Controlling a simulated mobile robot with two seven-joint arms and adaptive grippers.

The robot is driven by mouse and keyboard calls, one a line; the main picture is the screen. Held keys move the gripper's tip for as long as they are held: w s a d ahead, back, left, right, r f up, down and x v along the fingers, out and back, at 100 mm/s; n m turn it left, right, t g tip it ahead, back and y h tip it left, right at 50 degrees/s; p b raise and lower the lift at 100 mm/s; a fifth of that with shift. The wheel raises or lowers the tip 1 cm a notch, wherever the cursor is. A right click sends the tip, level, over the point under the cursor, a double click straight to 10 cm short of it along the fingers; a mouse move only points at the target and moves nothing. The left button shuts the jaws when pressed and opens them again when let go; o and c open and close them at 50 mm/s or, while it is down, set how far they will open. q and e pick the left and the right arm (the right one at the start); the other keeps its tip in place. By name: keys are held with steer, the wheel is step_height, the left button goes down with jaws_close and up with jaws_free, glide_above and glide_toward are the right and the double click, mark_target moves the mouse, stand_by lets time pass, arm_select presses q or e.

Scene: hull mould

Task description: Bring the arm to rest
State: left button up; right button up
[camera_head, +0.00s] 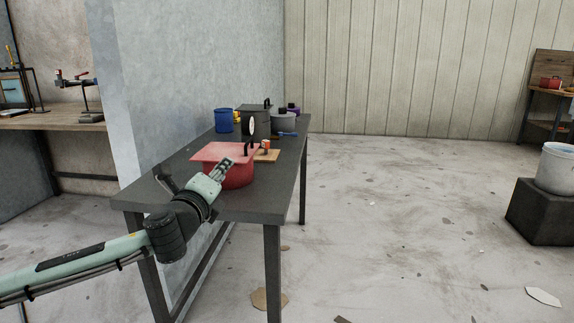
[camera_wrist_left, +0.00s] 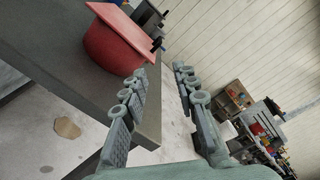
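My left arm comes in from the lower left in the head view. Its gripper (camera_head: 222,170) is over the near end of the dark table (camera_head: 262,203), in front of a red pot (camera_head: 231,176). In the left wrist view the two fingers of my left gripper (camera_wrist_left: 160,78) are spread apart with nothing between them. The red pot (camera_wrist_left: 108,46) is on the table beyond the fingers, to the left, and looks apart from them. The table corner is below and between the fingers. My right gripper is in neither view.
Behind the red pot stand a blue container (camera_head: 224,121), a dark grey pot (camera_head: 254,117), a small grey pot (camera_head: 283,121) and a wooden board (camera_head: 267,155). A wall borders the table's left side. The floor (camera_head: 400,220) to the right is mostly clear. A white bucket (camera_head: 556,168) stands at far right.

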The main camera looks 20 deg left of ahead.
arm_select(q)
steer(key=s+d+f+n+g, duration=0.15)
steer(key=f+n, duration=0.25)
steer(key=f, duration=0.6)
steer(key=s+f+n+g, duration=0.3)
steer(key=f, duration=0.7)
steer(key=s+d+f+n+g, duration=0.1)
steer(key=s+f+n+g, duration=0.25)
steer(key=f, duration=0.65)
steer(key=s+d+f+n+g, duration=0.2)
steer(key=s+f+n, duration=0.1)
steer(key=s+f, duration=0.5)
steer(key=s+d+f+n+g+h, duration=0.1)
steer(key=s+f+n, duration=0.3)
steer(key=s+f, duration=0.4)
steer(key=s+d+f+n+g+h, duration=0.1)
steer(key=s+d+f+n+g, duration=0.1)
steer(key=s+f, duration=0.5)
steer(key=shift+s+d+f+n+g, duration=0.4)
steer(key=shift+s+n+g, duration=0.15)
steer(key=shift+n+g, duration=0.3)
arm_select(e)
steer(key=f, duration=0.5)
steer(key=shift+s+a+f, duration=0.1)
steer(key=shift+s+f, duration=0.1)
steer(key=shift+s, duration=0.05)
